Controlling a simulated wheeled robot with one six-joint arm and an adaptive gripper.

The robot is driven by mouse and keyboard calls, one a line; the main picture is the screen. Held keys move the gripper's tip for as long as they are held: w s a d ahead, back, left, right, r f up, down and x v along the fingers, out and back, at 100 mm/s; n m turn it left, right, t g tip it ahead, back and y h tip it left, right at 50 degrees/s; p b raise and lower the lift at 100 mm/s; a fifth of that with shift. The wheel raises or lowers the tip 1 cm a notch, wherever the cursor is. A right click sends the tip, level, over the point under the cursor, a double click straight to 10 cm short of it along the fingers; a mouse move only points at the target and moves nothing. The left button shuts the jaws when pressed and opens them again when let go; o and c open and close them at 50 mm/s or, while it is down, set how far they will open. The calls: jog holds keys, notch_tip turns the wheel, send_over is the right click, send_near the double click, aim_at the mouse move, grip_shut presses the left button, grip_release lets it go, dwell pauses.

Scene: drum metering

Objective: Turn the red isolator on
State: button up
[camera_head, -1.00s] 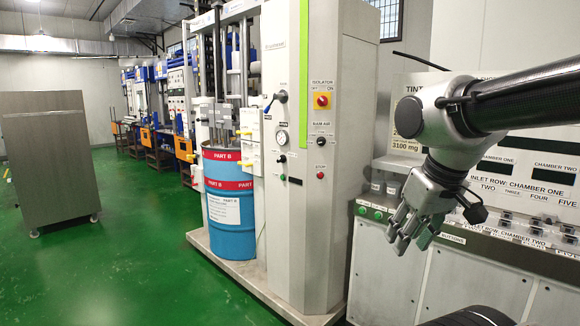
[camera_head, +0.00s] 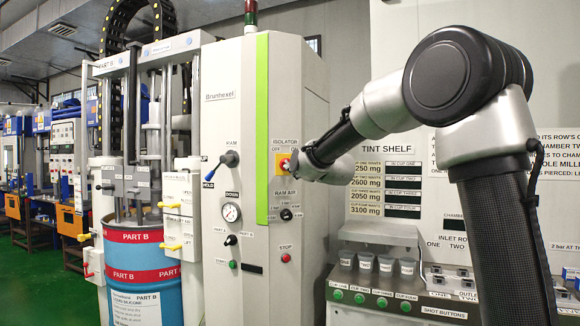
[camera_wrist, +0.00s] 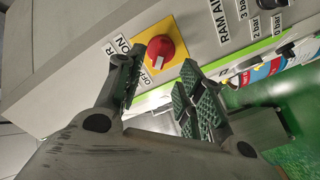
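The red isolator (camera_wrist: 161,49) is a round red knob on a yellow plate with OFF and ON labels beside it. It sits on the white machine panel, and its position is hard to read. In the head view the isolator plate (camera_head: 279,166) is partly hidden behind my gripper (camera_head: 295,164). In the wrist view my gripper (camera_wrist: 160,70) is open, one finger on each side of the knob in the picture. The knob shows in the gap near the fingertips. I cannot tell whether the fingers touch it.
A blue Part B drum (camera_head: 145,290) stands left. Cups (camera_head: 366,262) stand on a shelf to the right.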

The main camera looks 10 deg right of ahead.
jog(key=w+a, duration=0.1)
jog(key=w, duration=0.6)
jog(key=shift+a, duration=0.1)
grip_shut()
